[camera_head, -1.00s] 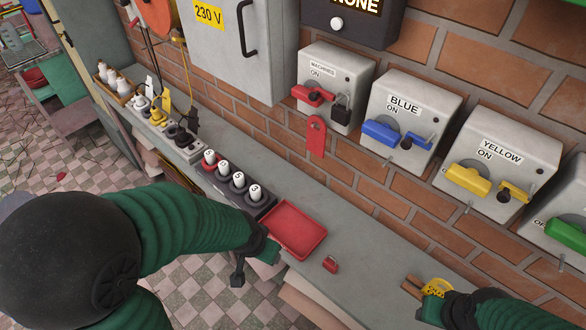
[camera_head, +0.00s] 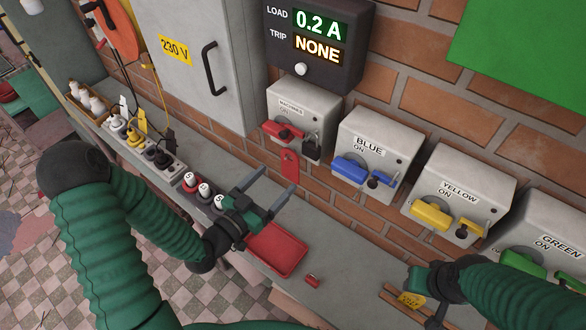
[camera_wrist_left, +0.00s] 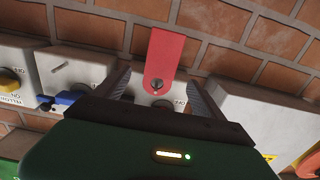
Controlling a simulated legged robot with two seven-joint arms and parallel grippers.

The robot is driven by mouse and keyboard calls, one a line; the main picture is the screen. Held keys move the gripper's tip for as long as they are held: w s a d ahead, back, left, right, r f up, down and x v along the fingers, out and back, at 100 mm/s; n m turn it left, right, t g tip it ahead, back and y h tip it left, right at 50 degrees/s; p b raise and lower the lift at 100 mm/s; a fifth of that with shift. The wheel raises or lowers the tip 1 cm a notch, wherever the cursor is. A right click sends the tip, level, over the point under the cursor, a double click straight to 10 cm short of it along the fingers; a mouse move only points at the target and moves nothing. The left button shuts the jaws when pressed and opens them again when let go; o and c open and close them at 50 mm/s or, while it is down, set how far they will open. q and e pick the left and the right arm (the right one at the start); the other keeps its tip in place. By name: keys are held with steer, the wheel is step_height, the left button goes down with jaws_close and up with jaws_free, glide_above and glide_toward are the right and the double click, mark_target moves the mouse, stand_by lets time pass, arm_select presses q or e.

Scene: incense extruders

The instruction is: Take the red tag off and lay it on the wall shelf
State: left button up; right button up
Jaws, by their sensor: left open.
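The red tag (camera_head: 290,168) hangs against the brick wall below the grey MACHINES switch box (camera_head: 303,108). In the left wrist view the tag (camera_wrist_left: 166,56) lies between my two fingers, with a dark round spot near its end by the box. My left gripper (camera_head: 275,182) is open and empty, its fingers pointing at the wall just below and left of the tag, apart from it. The grey wall shelf (camera_head: 337,268) runs along the wall under the boxes. My right gripper (camera_head: 418,306) is low on the right near a yellow item; its fingers are unclear.
Black-and-white numbered pegs (camera_head: 190,182) stand left of the tray, partly behind my left gripper. Blue (camera_head: 372,150) and yellow (camera_head: 459,196) switch boxes are to the right. Bare shelf shows right of the tray.

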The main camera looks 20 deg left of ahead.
mark_target(288, 164)
arm_select(q)
steer(key=x, duration=0.1)
steer(key=p+x, duration=0.1)
steer(key=x, duration=0.3)
steer(key=shift+w+d+r+p, duration=0.1)
steer(key=shift+w+r+p, duration=0.15)
steer(key=shift+r+p, duration=0.15)
steer(key=x, duration=0.4)
steer(key=shift+w+f+p, duration=0.2)
steer(key=shift+f+p, duration=0.1)
steer(key=shift+p, duration=0.1)
steer(key=shift+w+f, duration=0.1)
steer(key=shift+w, duration=0.35)
steer(key=shift+s+d, duration=0.1)
steer(key=shift+d, duration=0.1)
arm_select(e)
steer(key=shift+s+a+r, duration=0.1)
steer(key=shift+s+r, duration=0.15)
steer(key=shift+r, duration=0.3)
arm_select(q)
steer(key=shift+c, duration=0.9)
steer(key=shift+a, duration=0.15)
steer(key=c, duration=1.2)
steer(key=shift+c, duration=0.3)
arm_select(e)
steer(key=shift+a, duration=0.1)
arm_select(q)
steer(key=shift+r, duration=0.3)
arm_select(e)
steer(key=shift+r, duration=0.1)
